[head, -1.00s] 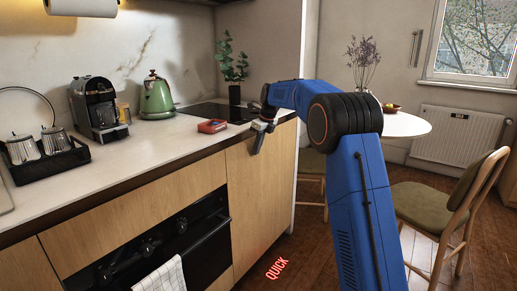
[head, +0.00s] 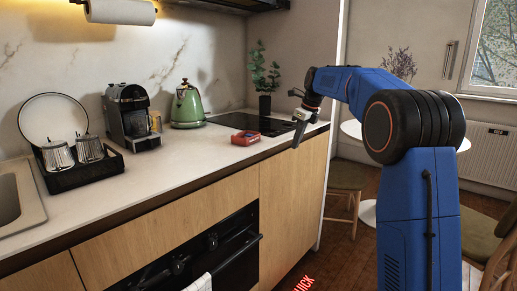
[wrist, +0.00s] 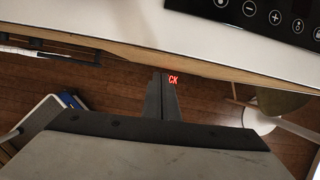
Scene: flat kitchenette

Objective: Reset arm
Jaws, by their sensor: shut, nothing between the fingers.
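My blue arm reaches up on the right of the head view and bends left toward the counter's edge. My gripper (head: 297,134) points down just in front of the counter edge, near the cooktop. In the wrist view my gripper (wrist: 162,80) has its dark fingers together with nothing between them, above the wooden floor. It is apart from the counter and from the objects on it.
The counter (head: 150,181) holds a red box (head: 245,138), a green kettle (head: 187,105), a coffee machine (head: 131,117), a black rack (head: 80,169) and a cooktop (head: 252,122). A potted plant (head: 265,77) stands behind. A chair (head: 347,180) and round table stand behind my arm.

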